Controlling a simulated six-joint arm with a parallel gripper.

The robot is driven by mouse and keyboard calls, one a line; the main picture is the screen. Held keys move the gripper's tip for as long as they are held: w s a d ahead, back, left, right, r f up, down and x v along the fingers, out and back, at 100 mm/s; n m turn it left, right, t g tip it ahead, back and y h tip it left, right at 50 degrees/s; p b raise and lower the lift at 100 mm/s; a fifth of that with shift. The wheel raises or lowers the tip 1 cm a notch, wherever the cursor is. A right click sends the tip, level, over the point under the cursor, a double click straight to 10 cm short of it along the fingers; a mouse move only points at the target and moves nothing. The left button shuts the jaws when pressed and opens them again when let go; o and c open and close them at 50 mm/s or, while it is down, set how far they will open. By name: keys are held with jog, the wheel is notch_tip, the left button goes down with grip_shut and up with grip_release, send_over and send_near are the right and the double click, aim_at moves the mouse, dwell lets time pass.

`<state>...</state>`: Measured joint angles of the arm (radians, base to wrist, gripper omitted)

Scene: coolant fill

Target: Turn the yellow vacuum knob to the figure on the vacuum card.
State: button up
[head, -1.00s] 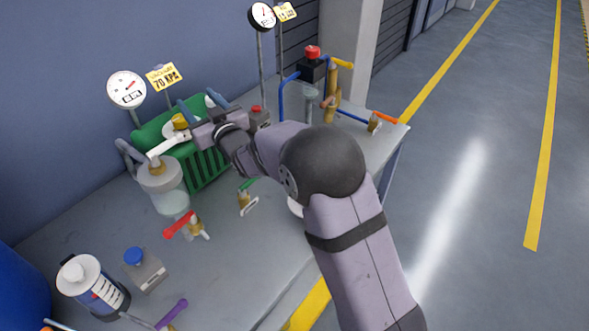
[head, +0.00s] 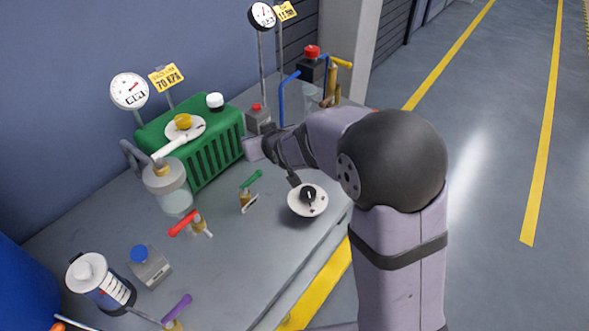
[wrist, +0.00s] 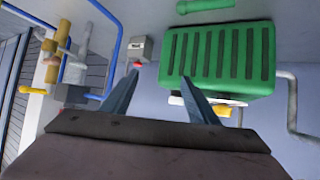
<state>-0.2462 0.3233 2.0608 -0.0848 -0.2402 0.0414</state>
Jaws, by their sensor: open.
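The yellow vacuum knob (head: 183,121) sits on a white dial plate (head: 196,131) on top of the green pump (head: 155,127). The yellow vacuum card (head: 167,77) behind it reads 70 KPA. The round vacuum gauge (head: 129,90) stands left of the card; its small digits are too small to read surely. My gripper (wrist: 162,75) is open and empty in the wrist view. In the head view it is right of the green pump, apart from the knob, and its fingers are hard to make out. In the wrist view a yellow piece (wrist: 222,110), likely the knob, shows partly beside the right finger.
A grey box with a red button (head: 258,118) stands close to my gripper. A black knob on a white dial (head: 308,199) is at the bench's front edge. Green (head: 251,181) and red (head: 183,223) valve handles and a glass jar (head: 172,190) stand in front of the pump.

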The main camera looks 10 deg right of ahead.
aim_at(188, 123)
jog(key=s+d+f+m+g+h+p, duration=0.1)
jog(key=s+d+f+g+h, duration=0.1)
jog(key=s+d, duration=0.5)
jog(key=s+f+g, duration=0.1)
jog(key=s, duration=0.2)
jog(key=shift+d+f+g+p, duration=0.25)
jog(key=shift+d+g+p, duration=0.05)
jog(key=shift+g, duration=0.1)
jog(key=w+a+r+n+t+y+b, duration=0.2)
jog(key=w+a+r+t+y, duration=0.1)
jog(key=w+a, duration=0.4)
jog(key=w+a+r+n+t+y+b, duration=0.2)
jog(key=w+a+r+t+y, duration=0.1)
jog(key=w+a, duration=0.4)
jog(key=a+n+y, duration=0.1)
jog(key=a+y, duration=0.1)
jog(key=a, duration=0.1)
jog(key=a+n+y+b, duration=0.1)
jog(key=a+y, duration=0.1)
jog(key=a, duration=0.2)
jog(key=a+y, duration=0.1)
jog(key=a, duration=0.3)
jog(key=shift+w+a+r+n+y+b, duration=0.15)
jog(key=shift+w+r+n+y+b, duration=0.05)
jog(key=shift+r+n+y+b, duration=0.2)
jog(key=shift+w+f, duration=0.1)
jog(key=shift+f, duration=0.35)
jog(key=shift+w+a, duration=0.1)
jog(key=shift+a, duration=0.05)
